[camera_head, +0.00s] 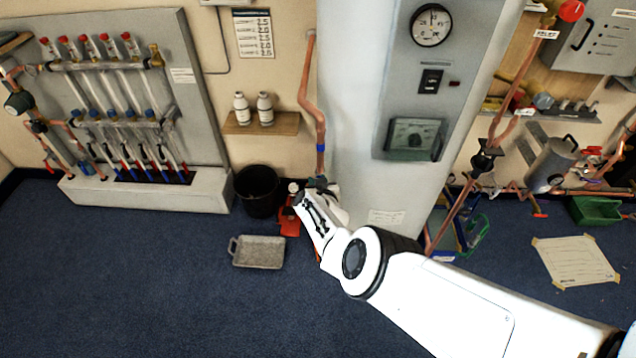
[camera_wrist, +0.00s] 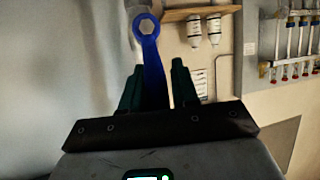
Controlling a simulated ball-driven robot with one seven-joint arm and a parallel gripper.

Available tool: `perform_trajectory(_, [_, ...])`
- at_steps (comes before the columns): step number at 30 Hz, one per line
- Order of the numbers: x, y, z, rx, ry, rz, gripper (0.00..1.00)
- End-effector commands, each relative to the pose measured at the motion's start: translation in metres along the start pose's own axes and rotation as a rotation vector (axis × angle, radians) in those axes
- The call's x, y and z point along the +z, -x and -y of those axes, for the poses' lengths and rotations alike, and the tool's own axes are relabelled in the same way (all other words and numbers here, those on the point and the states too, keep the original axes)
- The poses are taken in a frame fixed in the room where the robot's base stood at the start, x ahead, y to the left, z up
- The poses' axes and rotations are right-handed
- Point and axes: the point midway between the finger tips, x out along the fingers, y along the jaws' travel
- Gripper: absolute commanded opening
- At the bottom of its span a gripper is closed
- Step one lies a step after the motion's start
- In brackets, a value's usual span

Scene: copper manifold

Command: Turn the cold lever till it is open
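The fingers stand apart, with a small gap visible at the right; contact at the left is unclear. The handle's lower end is hidden behind my gripper body. In the head view my gripper (camera_head: 320,184) is at the lower end of a copper pipe (camera_head: 309,80), just below a blue part on it.
A white column (camera_head: 356,100) with a gauge stands right beside the pipe. A shelf (camera_head: 262,124) with two white bottles is on the wall to the left. A black bucket (camera_head: 258,190), a red can (camera_head: 289,222) and a grey tray (camera_head: 258,251) are on the floor nearby.

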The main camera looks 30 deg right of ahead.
Motion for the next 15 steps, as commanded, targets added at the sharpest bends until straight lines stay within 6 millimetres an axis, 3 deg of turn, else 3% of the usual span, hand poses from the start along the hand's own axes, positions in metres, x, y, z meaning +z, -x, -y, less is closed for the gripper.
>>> perform_trajectory(5, [-0.0001,0.0,0.0,0.0,-0.002,0.0,0.45])
perform_trajectory(15, [-0.0015,0.004,-0.0004,0.002,-0.004,0.0,0.45])
